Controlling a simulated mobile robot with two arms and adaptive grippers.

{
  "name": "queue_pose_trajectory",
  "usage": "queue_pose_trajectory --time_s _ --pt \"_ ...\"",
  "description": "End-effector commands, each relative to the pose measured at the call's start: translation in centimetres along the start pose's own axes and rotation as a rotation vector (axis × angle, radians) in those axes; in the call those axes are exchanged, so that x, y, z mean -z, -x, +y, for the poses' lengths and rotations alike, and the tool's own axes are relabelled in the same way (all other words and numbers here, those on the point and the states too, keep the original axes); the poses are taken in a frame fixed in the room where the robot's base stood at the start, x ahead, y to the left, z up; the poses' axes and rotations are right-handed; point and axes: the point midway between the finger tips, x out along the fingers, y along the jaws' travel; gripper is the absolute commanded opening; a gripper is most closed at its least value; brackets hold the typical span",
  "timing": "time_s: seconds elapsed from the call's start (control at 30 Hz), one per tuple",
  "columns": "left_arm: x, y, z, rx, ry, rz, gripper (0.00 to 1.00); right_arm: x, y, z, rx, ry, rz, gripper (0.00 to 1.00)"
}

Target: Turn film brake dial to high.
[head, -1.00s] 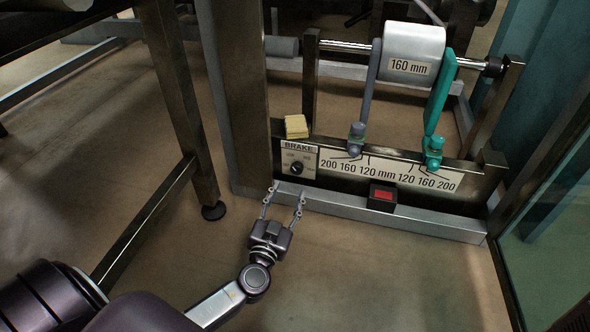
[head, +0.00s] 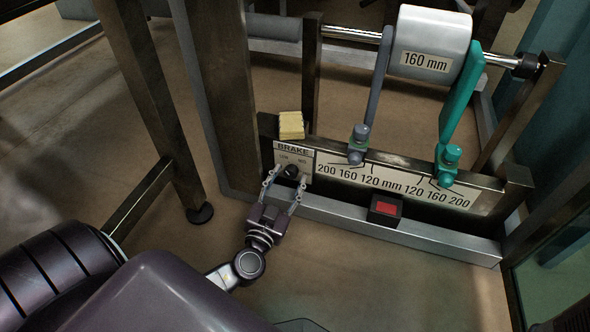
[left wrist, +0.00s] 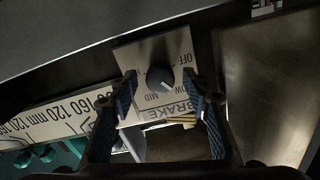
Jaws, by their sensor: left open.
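The film brake dial (head: 291,172) is a small black knob on a pale BRAKE plate (head: 296,153) at the left end of the machine's lower rail. In the left wrist view the dial (left wrist: 158,76) shows a white mark pointing to the lower right, toward the partly hidden LOW label. OFF and MID are readable there; I cannot make out HIGH. My left gripper (head: 284,184) is open, its fingertips at the plate on either side of the dial. The left wrist view shows the open fingers (left wrist: 163,88) straddling the knob, with gaps on both sides. My right gripper is not seen.
Yellow pads (head: 291,125) sit on the rail above the plate. A red-topped black box (head: 385,209) is to the right. Grey and teal divider arms (head: 462,95) stand over a scale strip (head: 390,180), below a 160 mm roll (head: 430,40). A metal post (head: 215,90) rises at left.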

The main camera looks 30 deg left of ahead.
Motion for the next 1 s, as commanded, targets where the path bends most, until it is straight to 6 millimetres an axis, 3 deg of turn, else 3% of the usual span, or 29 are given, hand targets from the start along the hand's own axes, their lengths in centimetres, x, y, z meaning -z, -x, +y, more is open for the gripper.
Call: queue_pose_trajectory --time_s 0.33,0.7,1.0 --pt "0.01 0.13 -0.09 0.000 0.000 0.001 0.44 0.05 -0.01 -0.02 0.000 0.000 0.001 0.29" --pt "0.02 0.12 -0.08 0.000 0.000 0.001 0.04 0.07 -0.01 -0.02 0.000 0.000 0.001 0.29" --pt "0.02 0.12 -0.07 0.000 -0.035 0.001 0.03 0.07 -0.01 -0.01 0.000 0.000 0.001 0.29"
